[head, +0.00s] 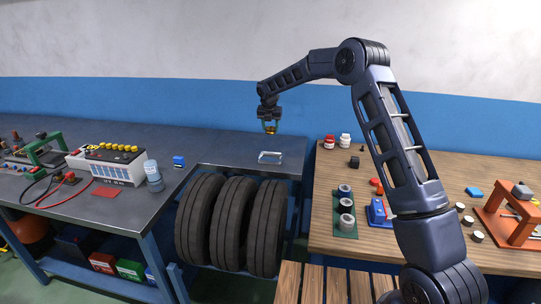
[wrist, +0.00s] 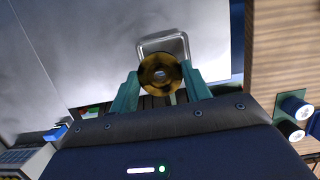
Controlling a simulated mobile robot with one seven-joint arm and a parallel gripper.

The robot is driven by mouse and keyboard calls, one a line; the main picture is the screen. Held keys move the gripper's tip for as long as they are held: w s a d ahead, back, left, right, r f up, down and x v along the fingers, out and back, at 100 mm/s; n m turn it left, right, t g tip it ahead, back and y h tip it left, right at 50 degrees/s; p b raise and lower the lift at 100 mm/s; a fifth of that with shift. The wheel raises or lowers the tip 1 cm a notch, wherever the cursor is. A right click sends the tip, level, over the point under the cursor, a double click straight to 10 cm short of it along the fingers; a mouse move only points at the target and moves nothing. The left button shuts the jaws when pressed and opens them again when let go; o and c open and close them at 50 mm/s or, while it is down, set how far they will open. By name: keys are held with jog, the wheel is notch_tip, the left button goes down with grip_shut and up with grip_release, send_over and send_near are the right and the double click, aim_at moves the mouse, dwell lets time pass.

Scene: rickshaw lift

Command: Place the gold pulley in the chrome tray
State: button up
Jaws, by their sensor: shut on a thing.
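My gripper (head: 270,121) is shut on the gold pulley (head: 270,128) and holds it in the air above the dark metal workbench. In the wrist view the gold pulley (wrist: 161,74) is a round gold disc with a hole in the middle, between the two teal fingers of the gripper (wrist: 161,88). The chrome tray (head: 270,158) lies on the bench below, near the front right edge. In the wrist view the chrome tray (wrist: 163,42) shows just behind the pulley, which hides part of it. The tray's visible part looks empty.
A blue block (head: 179,161), a bottle (head: 153,177) and a charger box (head: 109,164) stand left on the metal bench (head: 235,150). A wooden table (head: 335,215) with jars, spools and blocks stands to the right. Tyres (head: 232,225) stand below. The bench around the tray is clear.

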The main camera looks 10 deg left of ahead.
aim_at(271, 159)
notch_tip(271, 159, down, 15)
jog(key=shift+f, duration=0.1)
dwell(0.5)
jog(key=o, duration=1.1)
jog(key=shift+f, duration=0.1)
jog(key=v, duration=1.2)
jog(key=shift+r, duration=0.25)
